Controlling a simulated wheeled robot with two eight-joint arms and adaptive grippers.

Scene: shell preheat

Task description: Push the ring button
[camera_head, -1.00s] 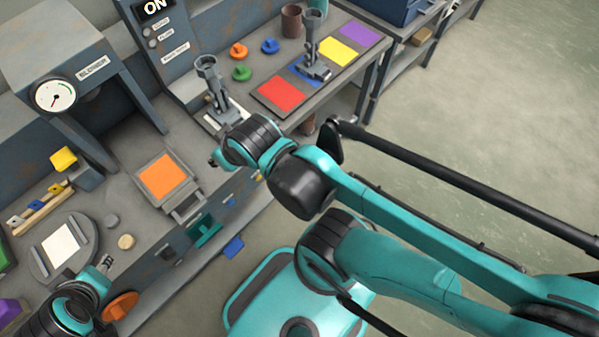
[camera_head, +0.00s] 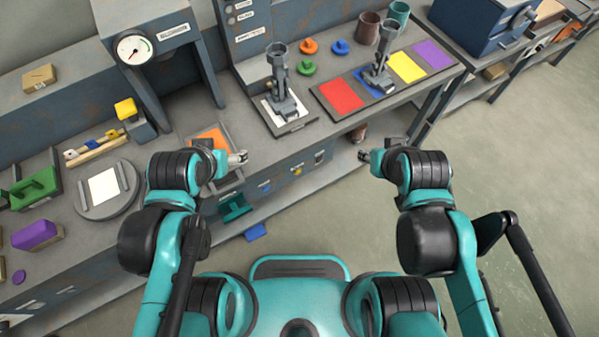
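I cannot tell which control is the ring button. A grey control panel (camera_head: 243,38) stands at the back with small labelled buttons on its face, and their lettering is too small to read. More small controls sit on the bench front, one blue (camera_head: 266,187) and one yellow (camera_head: 297,170). My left gripper (camera_head: 240,157) is beside the orange plate (camera_head: 210,138), holding nothing that I can see. My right gripper (camera_head: 364,155) is over the floor just off the bench's front edge, apart from everything. Both are too small to show whether the fingers are open.
Two grey stands (camera_head: 280,88) (camera_head: 380,62) rise from the bench. Coloured plates, including a red one (camera_head: 341,95), lie at the right. A gauge housing (camera_head: 150,45) stands at the left. The floor at the right is clear.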

